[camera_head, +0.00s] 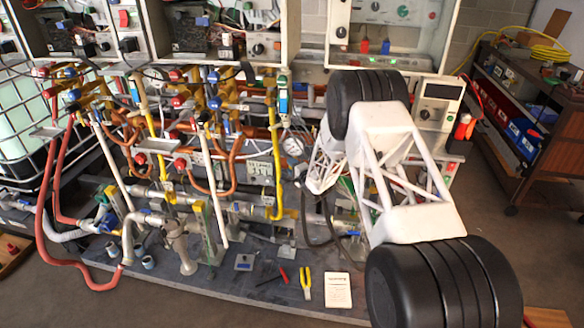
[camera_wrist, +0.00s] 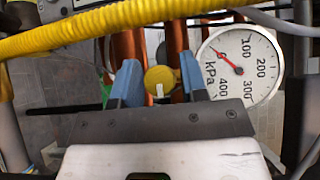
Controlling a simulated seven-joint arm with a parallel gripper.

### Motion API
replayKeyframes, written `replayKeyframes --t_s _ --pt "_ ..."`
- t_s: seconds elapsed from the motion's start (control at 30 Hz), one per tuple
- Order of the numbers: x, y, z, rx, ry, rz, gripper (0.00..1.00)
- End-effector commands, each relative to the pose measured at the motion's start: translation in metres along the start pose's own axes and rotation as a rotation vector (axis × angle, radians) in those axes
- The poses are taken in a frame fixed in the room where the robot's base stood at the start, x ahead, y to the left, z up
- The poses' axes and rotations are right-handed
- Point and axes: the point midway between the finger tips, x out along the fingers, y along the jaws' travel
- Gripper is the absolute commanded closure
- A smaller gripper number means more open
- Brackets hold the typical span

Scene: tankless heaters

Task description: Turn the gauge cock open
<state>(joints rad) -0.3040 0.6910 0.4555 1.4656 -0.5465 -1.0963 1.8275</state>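The pressure gauge (camera_wrist: 240,68), a white round dial marked in kPa, stands at the right in the wrist view. It also shows in the head view (camera_head: 293,145), left of my arm. A round yellow knob with a white mark (camera_wrist: 160,77), apparently the gauge cock, sits left of the gauge in the wrist view. My gripper (camera_wrist: 159,74) is open, with one blue finger on each side of the knob. Gaps show between the fingers and the knob; I cannot tell the depth between them. In the head view the knob cannot be made out and my arm hides much of that area.
A yellow corrugated hose (camera_wrist: 130,20) crosses the top of the wrist view, close above the fingers. Copper pipes (camera_wrist: 128,50) stand behind the knob. Dense pipes and valves fill the rack left of my arm. Yellow-handled pliers (camera_head: 305,282) and a paper card (camera_head: 338,290) lie on the base board.

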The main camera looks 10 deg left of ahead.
Motion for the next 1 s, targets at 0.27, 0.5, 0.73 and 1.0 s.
replayKeyframes --t_s 0.27,0.5,0.73,1.0 --pt "0.0 -0.0001 0.0001 0.0 0.0 0.0 0.69" --pt "-0.0001 -0.0001 0.0001 -0.001 0.0 0.0 0.95" --pt "-0.0001 -0.0005 0.0001 -0.018 0.0 0.017 0.95" --pt "0.0002 -0.0011 0.0 -0.097 -0.001 0.095 0.95"
